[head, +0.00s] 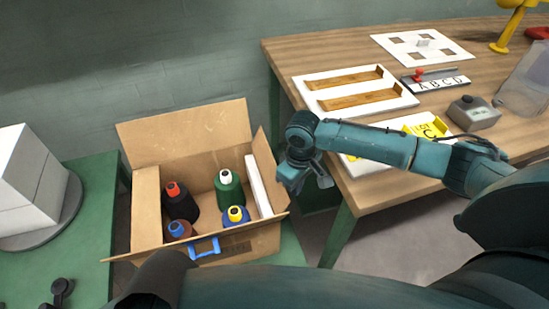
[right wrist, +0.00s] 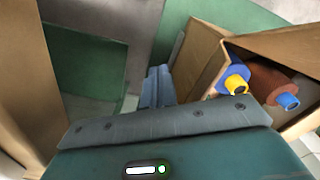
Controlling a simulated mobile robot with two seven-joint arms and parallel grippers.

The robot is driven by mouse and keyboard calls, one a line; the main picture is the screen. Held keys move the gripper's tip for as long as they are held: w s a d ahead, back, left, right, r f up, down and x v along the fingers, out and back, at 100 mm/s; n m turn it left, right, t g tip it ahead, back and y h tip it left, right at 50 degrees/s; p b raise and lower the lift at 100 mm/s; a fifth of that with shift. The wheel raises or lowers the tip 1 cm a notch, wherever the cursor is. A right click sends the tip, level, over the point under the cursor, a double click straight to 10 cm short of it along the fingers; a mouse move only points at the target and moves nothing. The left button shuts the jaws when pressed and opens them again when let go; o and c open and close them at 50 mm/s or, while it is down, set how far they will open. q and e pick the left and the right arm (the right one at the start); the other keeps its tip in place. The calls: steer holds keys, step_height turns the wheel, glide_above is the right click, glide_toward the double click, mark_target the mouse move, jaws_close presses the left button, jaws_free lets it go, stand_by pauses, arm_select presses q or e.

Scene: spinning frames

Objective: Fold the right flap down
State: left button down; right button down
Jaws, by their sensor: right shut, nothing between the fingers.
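An open cardboard box (head: 235,243) stands on the green table and holds several thread spools. Its right flap (head: 268,168) stands up along the right side, beside a white panel (head: 258,186). The back flap (head: 185,135) stands upright. My right gripper (head: 305,182) is shut and empty, just outside the box to the right of the right flap. In the right wrist view its fingers (right wrist: 157,88) are together beside a cardboard panel (right wrist: 199,58); I cannot tell whether they touch it.
A blue handle-like piece (head: 204,248) is on the box's front. A white block (head: 28,178) stands on a round base at left. The wooden table (head: 310,60) at right carries trays, a letter strip (head: 436,84) and a grey button box (head: 473,112). A gap separates the tables.

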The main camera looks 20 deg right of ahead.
stand_by(0.4)
step_height(320, 180, up, 3)
steer(key=p, duration=0.6)
glide_above(273, 199)
steer(key=shift+r, duration=0.1)
steer(key=shift+b, duration=0.3)
steer(key=a, duration=0.1)
steer(key=a+f, duration=0.1)
steer(key=a, duration=0.2)
steer(key=shift+w+f, duration=0.1)
steer(key=shift+f, duration=0.15)
